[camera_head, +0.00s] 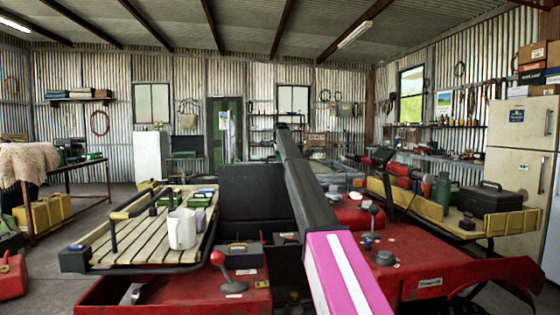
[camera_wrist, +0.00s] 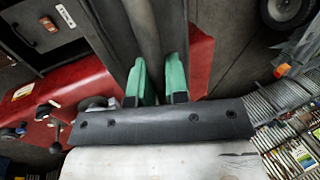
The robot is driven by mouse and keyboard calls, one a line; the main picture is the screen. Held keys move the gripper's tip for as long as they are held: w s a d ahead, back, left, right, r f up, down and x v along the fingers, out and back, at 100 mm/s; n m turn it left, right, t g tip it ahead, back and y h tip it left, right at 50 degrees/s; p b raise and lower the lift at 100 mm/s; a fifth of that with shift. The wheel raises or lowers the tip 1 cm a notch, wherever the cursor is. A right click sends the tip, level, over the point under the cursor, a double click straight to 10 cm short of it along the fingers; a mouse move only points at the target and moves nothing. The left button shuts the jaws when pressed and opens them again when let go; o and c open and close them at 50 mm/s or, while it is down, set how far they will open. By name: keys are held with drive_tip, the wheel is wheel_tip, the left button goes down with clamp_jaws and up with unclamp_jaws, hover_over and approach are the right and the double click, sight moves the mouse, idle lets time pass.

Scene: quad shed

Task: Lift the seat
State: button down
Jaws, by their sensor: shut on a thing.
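The quad's seat (camera_head: 252,195) shows in the head view as a dark, nearly upright panel in the middle of the red quad (camera_head: 420,262). My dark arm link crosses in front of its right side. My gripper is not clearly visible in the head view. In the wrist view my gripper (camera_wrist: 158,82) has two green fingers shut on a long dark grey piece, which appears to be the edge of the seat (camera_wrist: 148,30). How deep the grip goes is hidden. The red body of the quad (camera_wrist: 88,80) lies below and to the left.
A slatted rack (camera_head: 100,247) with a white mug (camera_head: 182,229) stands left. A yellow-edged rack (camera_head: 420,207) with a black case (camera_head: 490,198) is right. A red-knobbed lever (camera_head: 217,258) rises from the bodywork. A fridge (camera_head: 520,140) stands far right; open floor lies left.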

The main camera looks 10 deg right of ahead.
drive_tip(key=shift+w+f, duration=0.2)
drive_tip(key=shift+w, duration=0.7)
drive_tip(key=shift+w+f, duration=0.15)
drive_tip(key=shift+w, duration=0.75)
drive_tip(key=c, duration=1.1)
unclamp_jaws()
drive_tip(key=shift+r, duration=0.1)
drive_tip(key=v, duration=1)
drive_tip(key=shift+s+r, duration=0.1)
drive_tip(key=shift+r, duration=0.2)
